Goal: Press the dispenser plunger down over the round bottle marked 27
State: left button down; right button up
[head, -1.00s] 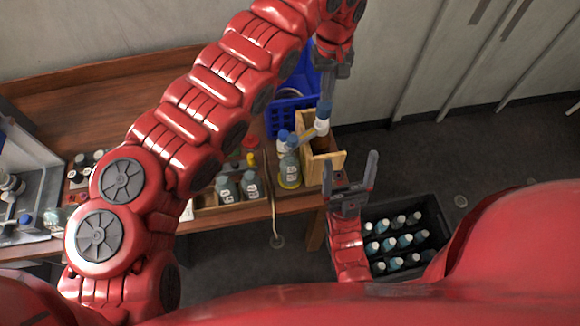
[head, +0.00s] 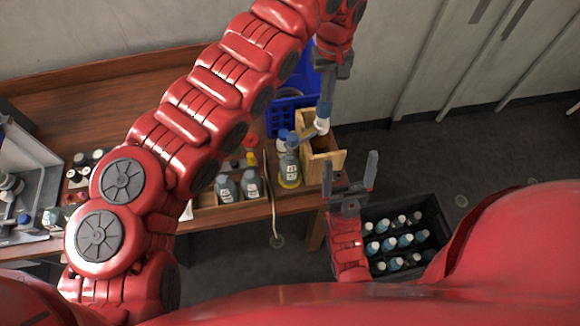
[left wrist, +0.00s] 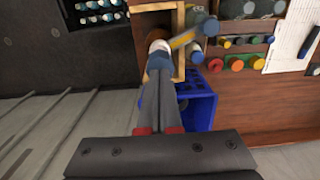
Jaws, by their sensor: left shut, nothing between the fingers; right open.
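The dispenser stands in a wooden box (head: 332,160) at the table's right end. Its blue plunger top (head: 323,110) and white collar (head: 321,126) show, and a spout (head: 301,134) reaches left. A round bottle (head: 290,165) with a yellow base stands under the spout's end; its label is too small to read surely. My left gripper (head: 325,100) is shut and empty, fingers pointing down with the tips at the plunger top. The left wrist view shows the tips (left wrist: 159,72) against it; contact is hard to judge. My right gripper (head: 350,172) is open and empty, in front of the box.
A blue crate (head: 288,117) is behind the dispenser. Labelled bottles (head: 250,184) stand in a wooden rack to the left. A dark crate (head: 437,212) with several bottles is on the floor at right. The table's front edge lies close to the round bottle.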

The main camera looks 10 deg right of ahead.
pick_arm(q)
jog(key=shift+f+b, duration=0.6)
jog(key=shift+f, duration=0.6)
jog(key=shift+r+p, duration=0.95)
jog(key=shift+r, duration=2.6)
